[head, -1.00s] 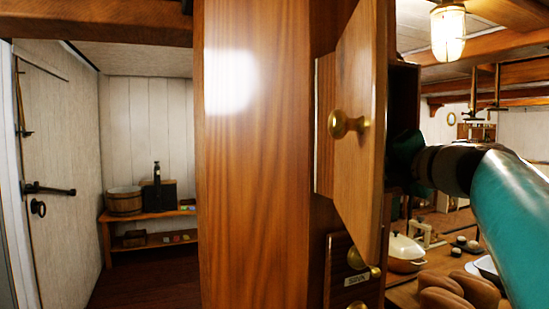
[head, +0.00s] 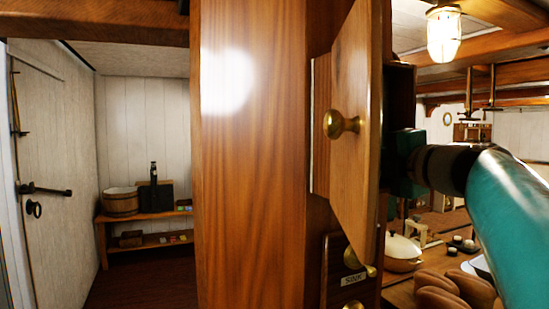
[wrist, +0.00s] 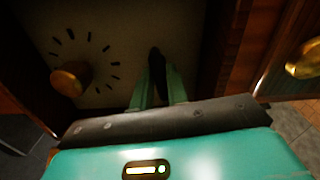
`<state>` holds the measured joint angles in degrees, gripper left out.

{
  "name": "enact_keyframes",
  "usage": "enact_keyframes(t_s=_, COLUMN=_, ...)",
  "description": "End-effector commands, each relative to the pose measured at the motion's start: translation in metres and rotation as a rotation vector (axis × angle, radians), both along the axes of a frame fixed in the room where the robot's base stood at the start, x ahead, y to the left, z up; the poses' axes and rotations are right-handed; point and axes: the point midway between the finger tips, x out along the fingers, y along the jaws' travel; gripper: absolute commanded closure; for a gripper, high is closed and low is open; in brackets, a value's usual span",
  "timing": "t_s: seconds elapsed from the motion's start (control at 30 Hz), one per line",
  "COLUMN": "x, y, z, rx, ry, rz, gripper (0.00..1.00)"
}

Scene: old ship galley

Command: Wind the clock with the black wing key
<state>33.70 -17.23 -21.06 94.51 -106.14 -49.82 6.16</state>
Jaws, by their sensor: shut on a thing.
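The clock's pale dial (wrist: 110,45) shows in the wrist view, dim, with a ring of dark marks and a brass knob (wrist: 70,78) standing out at its left part. My gripper (wrist: 158,93) is shut on a dark, narrow piece, seemingly the black wing key (wrist: 156,65), in front of the dial and right of the marks. I cannot tell whether the key's tip sits in the dial. In the head view my gripper is mostly hidden behind the open wooden door (head: 352,190), and the dial is hidden too.
The open door carries a brass knob (head: 341,124); a brass knob (wrist: 303,58) also shows at right in the wrist view. A broad wooden post (head: 250,190) stands to the left. A labelled drawer (head: 345,262) is below the door.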

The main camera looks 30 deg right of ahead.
Motion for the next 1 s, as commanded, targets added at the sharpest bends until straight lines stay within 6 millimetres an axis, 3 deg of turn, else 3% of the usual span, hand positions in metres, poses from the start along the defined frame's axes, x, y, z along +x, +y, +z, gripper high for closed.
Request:
enact_keyframes(t_s=0.1, x=-0.0016, y=-0.0016, z=-0.0009, rx=0.137, ry=-0.014, rz=-0.004, gripper=1.00)
enact_keyframes(t_s=0.37, x=-0.0016, y=-0.0015, z=-0.0011, rx=0.279, ry=-0.029, rz=-0.003, gripper=1.00)
enact_keyframes(t_s=0.73, x=-0.0020, y=-0.0022, z=-0.0015, rx=0.742, ry=-0.081, rz=-0.005, gripper=1.00)
enact_keyframes(t_s=1.0, x=-0.0018, y=-0.0021, z=-0.0020, rx=0.895, ry=-0.098, rz=-0.005, gripper=1.00)
